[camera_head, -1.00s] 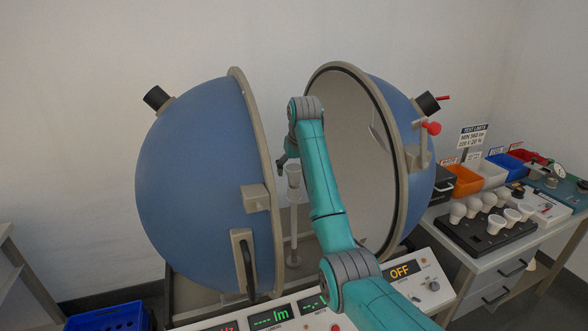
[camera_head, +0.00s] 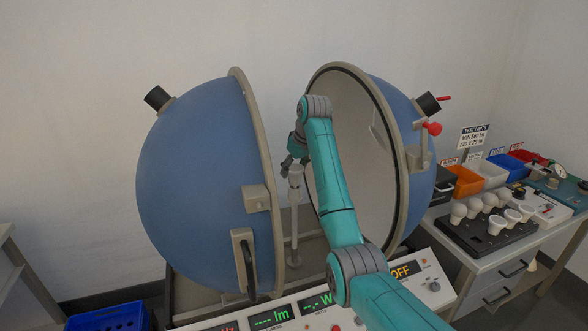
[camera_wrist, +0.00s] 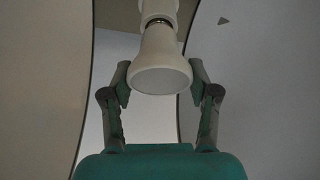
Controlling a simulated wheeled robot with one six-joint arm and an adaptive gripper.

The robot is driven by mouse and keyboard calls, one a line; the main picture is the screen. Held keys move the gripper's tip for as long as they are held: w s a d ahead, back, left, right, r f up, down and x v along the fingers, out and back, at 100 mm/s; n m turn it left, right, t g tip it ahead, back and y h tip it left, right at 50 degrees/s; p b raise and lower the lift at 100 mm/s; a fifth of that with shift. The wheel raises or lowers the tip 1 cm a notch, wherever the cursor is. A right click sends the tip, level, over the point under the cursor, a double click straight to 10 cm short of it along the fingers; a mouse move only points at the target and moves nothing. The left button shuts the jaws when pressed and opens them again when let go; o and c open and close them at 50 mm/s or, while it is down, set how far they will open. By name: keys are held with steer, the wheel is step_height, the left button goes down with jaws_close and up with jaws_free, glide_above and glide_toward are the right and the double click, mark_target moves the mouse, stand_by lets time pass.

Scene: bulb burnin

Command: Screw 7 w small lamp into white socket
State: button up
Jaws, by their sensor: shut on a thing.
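The small white lamp (camera_wrist: 160,62) has a wide round face towards my wrist camera and a narrow metal collar at its far end. In the wrist view its collar meets the white socket (camera_wrist: 158,7), in line with it; how deep the thread sits cannot be told. In the head view the socket (camera_head: 295,190) tops a pale upright post between the two sphere halves. My gripper (camera_wrist: 160,80) is shut on the lamp, one finger at each side of its wide end. In the head view my gripper (camera_head: 289,166) is beside the post's top, partly hidden by my arm.
The blue left half (camera_head: 200,185) and the right half (camera_head: 355,150) of the sphere stand open close around my arm. A control panel (camera_head: 290,318) lies in front. At right, a black tray (camera_head: 485,240) holds several lamps, with orange (camera_head: 464,180) and other bins behind.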

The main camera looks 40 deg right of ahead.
steer(key=m+h, duration=0.1)
steer(key=m, duration=0.3)
steer(key=shift+f+m+g+h, duration=0.1)
steer(key=shift+m+g+h, duration=0.2)
steer(key=shift+m+h, duration=0.1)
steer(key=m+h, duration=0.1)
steer(key=m, duration=0.2)
steer(key=m+g, duration=0.1)
steer(key=m, duration=0.2)
steer(key=shift+s+d+h, duration=0.1)
steer(key=shift+h, duration=0.3)
steer(key=m+g, duration=0.1)
steer(key=m, duration=0.2)
steer(key=m+g, duration=0.1)
steer(key=m, duration=0.1)
steer(key=shift+s+m+g+h, duration=0.1)
steer(key=shift+m+g+h, duration=0.2)
steer(key=shift+m+h, duration=0.1)
steer(key=m+g, duration=0.1)
steer(key=m, duration=0.2)
steer(key=m+g, duration=0.1)
steer(key=m, duration=0.2)
steer(key=shift+s+d+f, duration=0.1)
steer(key=o, duration=1)
steer(key=shift+o, duration=0.2)
